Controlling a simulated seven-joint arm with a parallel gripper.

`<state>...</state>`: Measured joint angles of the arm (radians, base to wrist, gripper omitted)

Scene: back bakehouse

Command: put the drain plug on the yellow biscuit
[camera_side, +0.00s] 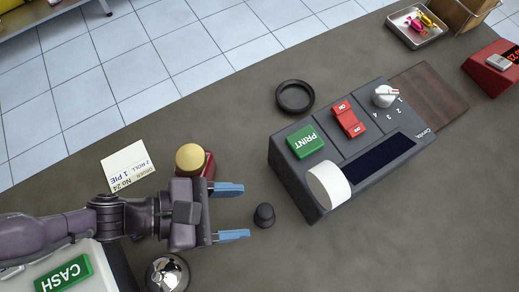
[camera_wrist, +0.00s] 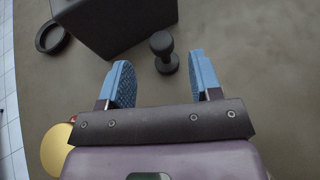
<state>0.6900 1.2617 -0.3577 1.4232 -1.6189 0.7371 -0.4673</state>
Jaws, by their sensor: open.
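The drain plug (camera_side: 263,215) is a small black piece standing on the grey counter, just beyond my fingertips. In the wrist view the drain plug (camera_wrist: 163,52) shows a round knob, a narrow neck and a wider base. The yellow biscuit (camera_side: 189,157) is a round, pale yellow disc on a red block, beside my gripper on its upper side; its edge shows in the wrist view (camera_wrist: 55,150). My gripper (camera_side: 239,212) is open and empty, its blue fingers pointing at the plug. In the wrist view the gripper (camera_wrist: 160,70) has the plug ahead, between the finger lines.
A dark label machine (camera_side: 325,160) with green and red buttons stands right of the plug. A black ring dish (camera_side: 295,108), an order card (camera_side: 128,166) and a shiny metal bell (camera_side: 167,274) lie around. The counter (camera_side: 400,235) is clear at lower right.

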